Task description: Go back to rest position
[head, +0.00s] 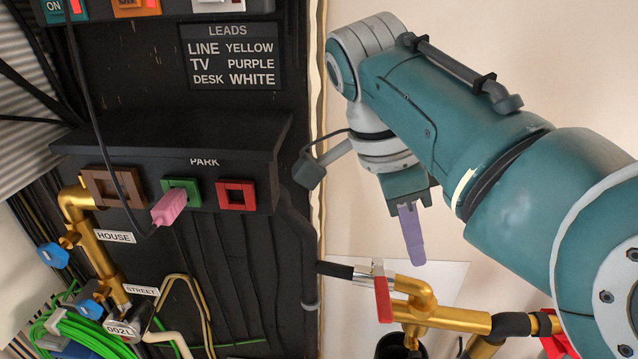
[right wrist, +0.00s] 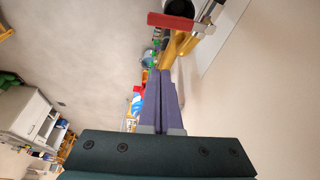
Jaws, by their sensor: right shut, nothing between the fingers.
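My right gripper (head: 411,236) hangs below my teal right arm, in front of the pale wall, to the right of the black panel (head: 225,280). Its purple fingers are shut with nothing between them. In the right wrist view the two fingers (right wrist: 161,85) lie side by side. The gripper is above the brass pipe with the red lever and touches nothing that I can make out. My left gripper is not in view.
A shelf marked PARK (head: 180,135) holds brown, green and red sockets; a pink plug (head: 169,207) is at the green one. A red lever (head: 383,299) sits on brass pipe (head: 440,315) below my gripper. A white cabinet (right wrist: 30,115) stands farther off. Open floor shows left of the fingers.

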